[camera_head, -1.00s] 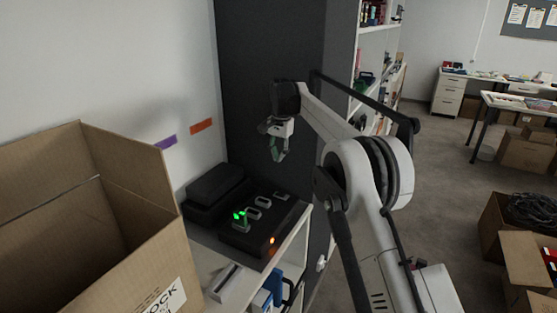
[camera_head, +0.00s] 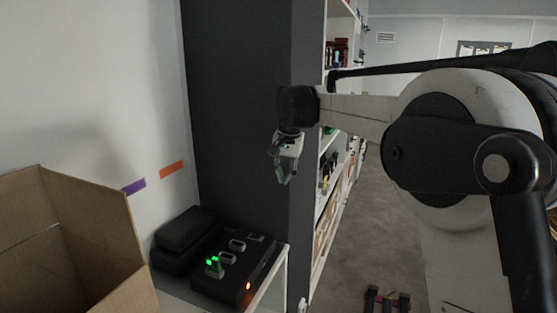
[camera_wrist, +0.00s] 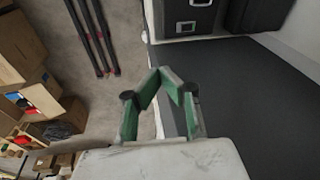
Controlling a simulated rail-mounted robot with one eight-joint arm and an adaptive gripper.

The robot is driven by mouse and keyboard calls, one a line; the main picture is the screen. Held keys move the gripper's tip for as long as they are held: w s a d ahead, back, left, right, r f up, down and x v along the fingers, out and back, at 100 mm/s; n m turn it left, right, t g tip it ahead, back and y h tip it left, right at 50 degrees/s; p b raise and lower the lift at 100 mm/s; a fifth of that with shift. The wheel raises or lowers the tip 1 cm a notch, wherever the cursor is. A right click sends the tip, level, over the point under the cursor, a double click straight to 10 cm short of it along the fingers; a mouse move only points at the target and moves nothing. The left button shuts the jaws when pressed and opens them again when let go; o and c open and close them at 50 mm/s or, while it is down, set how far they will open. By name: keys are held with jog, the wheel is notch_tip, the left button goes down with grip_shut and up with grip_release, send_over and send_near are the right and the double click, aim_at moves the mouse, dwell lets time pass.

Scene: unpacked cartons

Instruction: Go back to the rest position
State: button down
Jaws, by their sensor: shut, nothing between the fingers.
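My gripper (camera_head: 284,176) hangs fingers down in front of the dark grey panel in the head view, above and to the right of the black device. In the wrist view my gripper (camera_wrist: 170,72) shows its green-edged fingers meeting at the tips, shut with nothing between them. It touches nothing that I can see. My arm reaches in from the right of the head view.
A black device (camera_head: 224,283) with green and orange lights sits on a white shelf unit. An open carton (camera_head: 95,262) stands at the lower left. Bookshelves (camera_head: 338,110) line the aisle behind. Cartons (camera_wrist: 25,50) and dark bars (camera_wrist: 90,35) lie on the floor.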

jog(key=s+d+n+t+b, duration=0.1)
jog(key=s+d, duration=0.3)
jog(key=s, duration=0.3)
jog(key=s+d+r+t, duration=0.1)
jog(key=s+d, duration=0.3)
jog(key=s, duration=0.4)
jog(key=s+d+n+b, duration=0.1)
jog(key=s+d, duration=0.3)
jog(key=s, duration=0.3)
jog(key=s+d+f+t+b, duration=0.1)
jog(key=s+d+f, duration=0.2)
jog(key=s+f, duration=0.4)
jog(key=s+d+f+n+t+h+b, duration=0.1)
jog(key=s+d+f, duration=0.2)
jog(key=s, duration=1)
notch_tip(320, 180, down, 4)
jog(key=shift+s+d+r+t, duration=0.15)
jog(key=shift+s+d+t, duration=0.05)
jog(key=shift+s+t, duration=0.2)
